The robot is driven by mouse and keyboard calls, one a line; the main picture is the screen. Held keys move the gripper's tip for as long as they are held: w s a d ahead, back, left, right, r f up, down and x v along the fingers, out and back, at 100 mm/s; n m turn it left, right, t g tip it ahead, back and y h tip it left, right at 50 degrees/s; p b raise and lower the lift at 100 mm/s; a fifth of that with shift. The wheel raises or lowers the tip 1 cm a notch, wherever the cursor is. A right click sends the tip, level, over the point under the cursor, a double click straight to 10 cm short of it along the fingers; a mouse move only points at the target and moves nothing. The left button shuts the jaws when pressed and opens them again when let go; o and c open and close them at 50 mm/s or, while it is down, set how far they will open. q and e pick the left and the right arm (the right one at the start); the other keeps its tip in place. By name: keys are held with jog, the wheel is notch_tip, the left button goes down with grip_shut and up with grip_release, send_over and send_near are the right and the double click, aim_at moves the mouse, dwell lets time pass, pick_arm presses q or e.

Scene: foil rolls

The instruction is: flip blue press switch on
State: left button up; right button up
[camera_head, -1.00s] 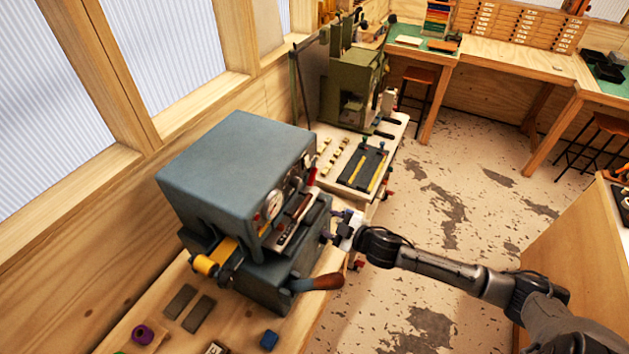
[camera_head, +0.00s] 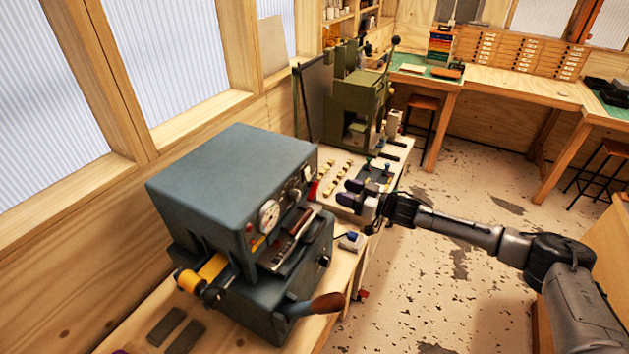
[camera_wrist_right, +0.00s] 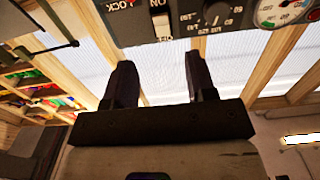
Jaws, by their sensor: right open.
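The blue press (camera_head: 235,170) is a blue-grey box-shaped machine on the wooden bench. Its front has a dial, a small control panel and a wooden-handled lever. In the head view the switch is too small to make out clearly. My right gripper (camera_head: 350,192) is right of the press front; its two dark fingers (camera_wrist_right: 160,75) are apart and empty, pointing towards the panel without visible contact. My left gripper is out of view.
The lever (camera_head: 325,303) sticks out from the press's lower front. A small grey box with a blue top (camera_head: 352,239) sits on the bench below my gripper. A green press (camera_head: 357,108) stands behind. Open floor (camera_head: 450,215) lies right of the bench.

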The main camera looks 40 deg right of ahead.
aim_at(309, 179)
jog(key=p+x, duration=0.1)
jog(key=x, duration=0.7)
jog(key=shift+w+a, duration=0.1)
jog(key=shift+x, duration=1.1)
jog(key=shift+f, duration=0.1)
